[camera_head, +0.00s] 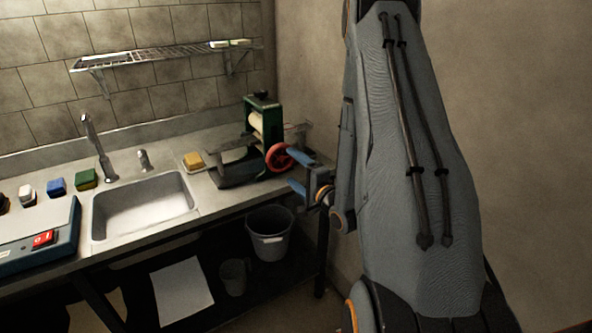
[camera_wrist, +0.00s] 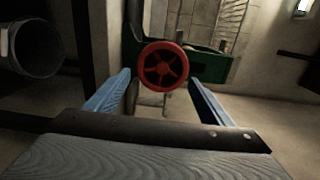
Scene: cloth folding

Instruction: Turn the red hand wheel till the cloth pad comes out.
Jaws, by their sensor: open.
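The red hand wheel (camera_head: 278,158) is on the right side of a green wringer (camera_head: 247,133) with a pale roller, standing on the counter. In the wrist view the wheel (camera_wrist: 163,66) faces me, spoked, on the green frame (camera_wrist: 213,68). My gripper (camera_head: 289,167) is open beside the wheel. In the wrist view its two blue fingers (camera_wrist: 159,78) are spread to either side of the wheel, with nothing held between them. Whether they touch the rim I cannot tell. I cannot make out a cloth pad at the rollers.
A yellow sponge (camera_head: 194,160) lies left of the wringer, by the sink (camera_head: 144,207). A blue device with a red switch (camera_head: 43,238) and several small blocks are further left. A grey bucket (camera_head: 270,233) stands below the counter. A wall rises behind my arm.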

